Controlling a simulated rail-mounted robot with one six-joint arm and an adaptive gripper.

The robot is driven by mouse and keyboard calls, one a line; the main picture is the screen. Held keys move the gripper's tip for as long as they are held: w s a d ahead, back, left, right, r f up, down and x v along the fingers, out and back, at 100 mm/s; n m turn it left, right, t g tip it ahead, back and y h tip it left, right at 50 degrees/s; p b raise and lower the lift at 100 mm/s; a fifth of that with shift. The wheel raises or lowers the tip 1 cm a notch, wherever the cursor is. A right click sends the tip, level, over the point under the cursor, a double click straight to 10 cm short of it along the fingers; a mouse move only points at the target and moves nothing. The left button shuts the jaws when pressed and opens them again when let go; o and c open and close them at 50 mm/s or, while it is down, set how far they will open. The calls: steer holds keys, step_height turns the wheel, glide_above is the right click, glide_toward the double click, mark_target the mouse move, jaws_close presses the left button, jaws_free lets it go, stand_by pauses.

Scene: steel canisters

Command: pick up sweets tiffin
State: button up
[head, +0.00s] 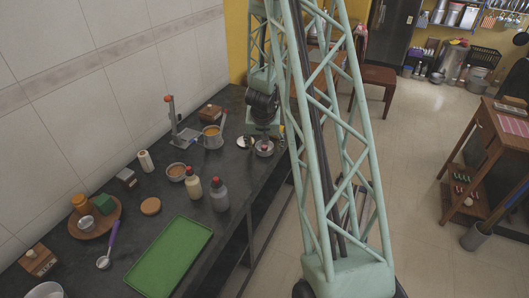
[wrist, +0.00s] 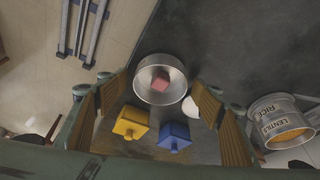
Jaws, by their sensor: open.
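A round, open steel tin (wrist: 149,91) with a pink block (wrist: 160,80) in it stands on the dark counter in the wrist view. It also shows small in the head view (head: 264,151). No sweets label is readable on it, so I cannot confirm it is the sweets tiffin. My gripper (wrist: 161,98) is open and empty, pointing down over the counter. Its wooden-looking fingers stand left and right, with the tin between and a little beyond their tips in the picture. In the head view my gripper (head: 264,134) is just behind the tin.
A yellow block (wrist: 130,123) and a blue block (wrist: 174,136) lie near the tin, with a white round item (wrist: 192,107) beside it. A green tray (head: 170,257) and bottles (head: 219,194) occupy the nearer counter.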

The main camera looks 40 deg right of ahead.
stand_by(0.5)
steer(key=c, duration=0.9)
steer(key=shift+c, duration=0.2)
